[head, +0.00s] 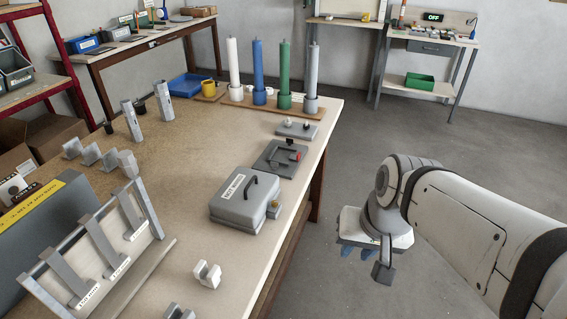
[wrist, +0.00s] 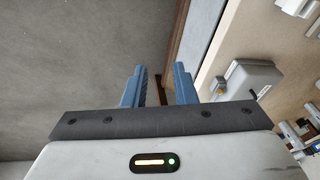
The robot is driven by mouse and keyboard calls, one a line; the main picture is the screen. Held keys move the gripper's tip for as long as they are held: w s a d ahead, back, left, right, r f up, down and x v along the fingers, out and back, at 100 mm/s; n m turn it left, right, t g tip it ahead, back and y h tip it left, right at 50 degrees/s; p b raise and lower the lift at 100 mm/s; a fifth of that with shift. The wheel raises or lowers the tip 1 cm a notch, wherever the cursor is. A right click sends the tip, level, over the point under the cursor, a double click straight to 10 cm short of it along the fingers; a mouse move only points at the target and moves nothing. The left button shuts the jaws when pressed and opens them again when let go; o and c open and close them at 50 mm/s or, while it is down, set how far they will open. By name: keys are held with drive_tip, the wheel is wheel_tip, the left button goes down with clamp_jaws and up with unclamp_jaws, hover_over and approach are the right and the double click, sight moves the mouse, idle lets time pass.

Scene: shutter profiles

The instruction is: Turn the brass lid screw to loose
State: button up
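The grey box (head: 238,203) with a black handle and a white label on its lid sits near the right edge of the workbench. The brass lid screw (head: 275,204) is small and sits on a grey block at the box's right side. In the wrist view the box (wrist: 250,77) is at the right, with the screw (wrist: 220,82) on its near left side. My gripper (head: 358,249) hangs over the floor, right of the bench edge and apart from the box. Its blue fingers (wrist: 160,84) are spread with nothing between them. The screw's turn position is too small to tell.
The workbench (head: 190,218) holds a dark fixture plate (head: 270,160) and a small switch plate (head: 297,130) behind the box. Colored posts (head: 284,75) stand at the far end. A white bracket (head: 207,274) lies in front. The floor beside the bench is clear.

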drive_tip(key=w+a+f+m+y+b, duration=0.4)
drive_tip(key=a+f+m+y, duration=0.1)
drive_tip(key=a+f+m, duration=0.15)
drive_tip(key=m+t+y+b, duration=0.4)
drive_tip(key=m+t+b, duration=0.3)
drive_tip(key=m, duration=1.2)
approach(275, 202)
drive_tip(key=x, duration=0.7)
drive_tip(key=shift+w+a+f+b, duration=0.1)
drive_tip(key=shift+w+a+b, duration=0.1)
drive_tip(key=shift+b, duration=0.2)
clamp_jaws()
